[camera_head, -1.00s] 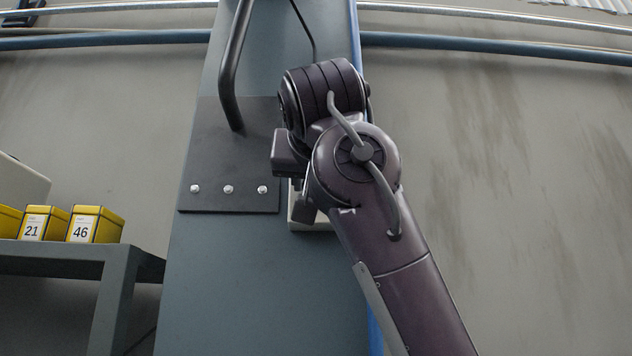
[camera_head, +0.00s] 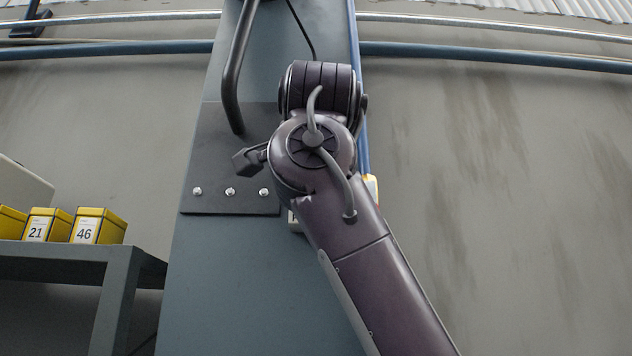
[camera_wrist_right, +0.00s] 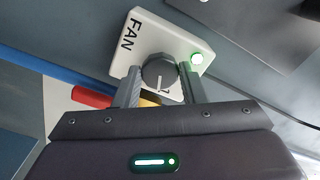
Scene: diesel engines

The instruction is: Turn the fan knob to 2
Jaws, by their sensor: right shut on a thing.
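The fan box (camera_wrist_right: 148,38) is a white plate marked FAN on the blue-grey column, tilted in the right wrist view. Its round dark knob (camera_wrist_right: 158,72) sits between the fingers of my right gripper (camera_wrist_right: 160,84), which is shut on it. A white pointer line shows on the knob's lower part. A mark beside it is partly hidden, so I cannot read the setting. A green lamp (camera_wrist_right: 197,59) glows on the plate. In the head view my right arm hides the knob; only a pale edge of the box (camera_head: 294,222) shows. My left gripper is not in view.
The column (camera_head: 245,290) carries a black bolted plate (camera_head: 215,165) and a dark bent pipe (camera_head: 234,75). A shelf (camera_head: 75,254) with yellow numbered boxes (camera_head: 95,225) stands at the left. A red object (camera_wrist_right: 90,97) lies beyond the left finger. The wall at right is clear.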

